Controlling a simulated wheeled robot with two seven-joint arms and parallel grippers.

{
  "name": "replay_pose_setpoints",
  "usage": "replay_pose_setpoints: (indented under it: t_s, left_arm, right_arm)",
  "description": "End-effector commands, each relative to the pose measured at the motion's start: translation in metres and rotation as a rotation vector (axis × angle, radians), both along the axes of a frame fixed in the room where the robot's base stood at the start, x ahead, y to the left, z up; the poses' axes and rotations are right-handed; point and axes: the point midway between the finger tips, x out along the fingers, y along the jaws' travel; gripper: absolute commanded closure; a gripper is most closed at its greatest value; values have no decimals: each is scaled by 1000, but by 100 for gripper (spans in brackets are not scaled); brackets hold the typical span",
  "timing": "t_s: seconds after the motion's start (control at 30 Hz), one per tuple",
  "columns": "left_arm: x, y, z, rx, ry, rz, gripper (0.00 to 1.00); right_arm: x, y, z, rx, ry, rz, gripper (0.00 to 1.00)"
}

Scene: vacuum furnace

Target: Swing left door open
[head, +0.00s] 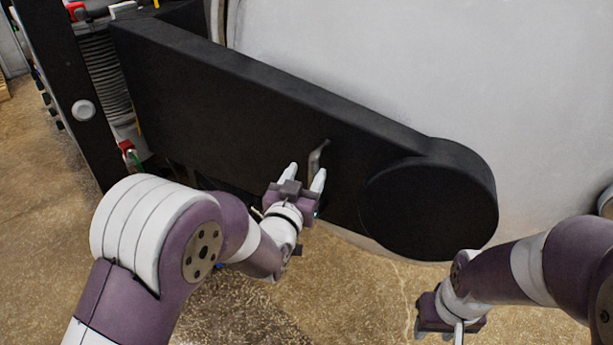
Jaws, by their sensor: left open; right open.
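The left door of the furnace shows as a large pale grey, rounded surface (400,70) behind a long black arm (250,105). The black arm ends in a round black hub (430,208) at the right. A small metal handle (318,157) stands out from the black arm's front face. My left gripper (306,175) is open just below the handle, with its white fingertips pointing up at it. I cannot tell whether a finger touches the handle. My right gripper (450,325) is low at the right, apart from the door; its fingers are mostly out of sight.
A dark upright frame (70,75) and a ribbed grey hose (107,80) stand at the left, with small red and green fittings nearby. The brown speckled floor (350,290) is clear below the black arm.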

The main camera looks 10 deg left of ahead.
Motion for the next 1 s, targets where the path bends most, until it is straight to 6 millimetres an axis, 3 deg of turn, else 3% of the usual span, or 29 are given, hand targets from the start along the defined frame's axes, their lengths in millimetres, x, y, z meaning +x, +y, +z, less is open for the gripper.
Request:
replay_pose_setpoints:
  t_s: [0.87,1.0]
  left_arm:
    - [-1,1,-2,1,4,2,54]
    - [-8,2,-3,1,3,1,54]
  right_arm:
    - [0,0,0,0,0,0,57]
    - [0,0,-5,0,0,0,57]
